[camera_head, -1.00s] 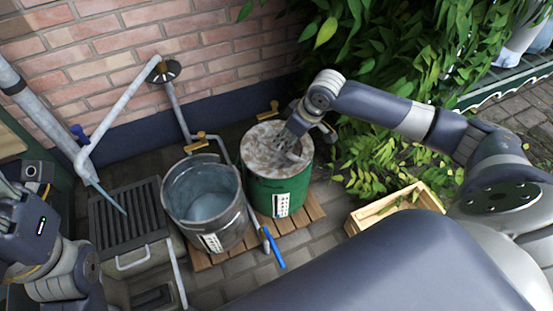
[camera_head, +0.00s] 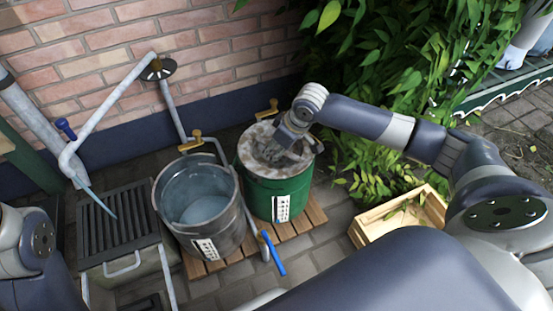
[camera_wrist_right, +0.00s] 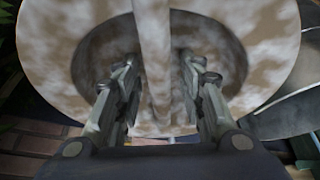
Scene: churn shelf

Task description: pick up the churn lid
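The churn lid (camera_head: 254,146) is a round, mottled grey-brown disc on top of the green churn (camera_head: 290,190) with a white label. My right gripper (camera_head: 284,152) is down over the lid and hides part of it. In the right wrist view the lid (camera_wrist_right: 265,45) fills much of the picture, with a darker recess at its middle and a bar-like handle (camera_wrist_right: 153,45) across it. The right gripper's fingers (camera_wrist_right: 157,80) stand open on either side of the handle, with visible gaps to it. My left arm shows at the left edge; its gripper is out of view.
An open grey metal bucket (camera_head: 205,240) stands left of the churn on a wooden slatted base (camera_head: 312,212). Brass taps and grey pipes run along the brick wall behind. A blue-handled lever (camera_head: 272,255) sits in front. A wooden crate (camera_head: 372,240) and foliage lie to the right.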

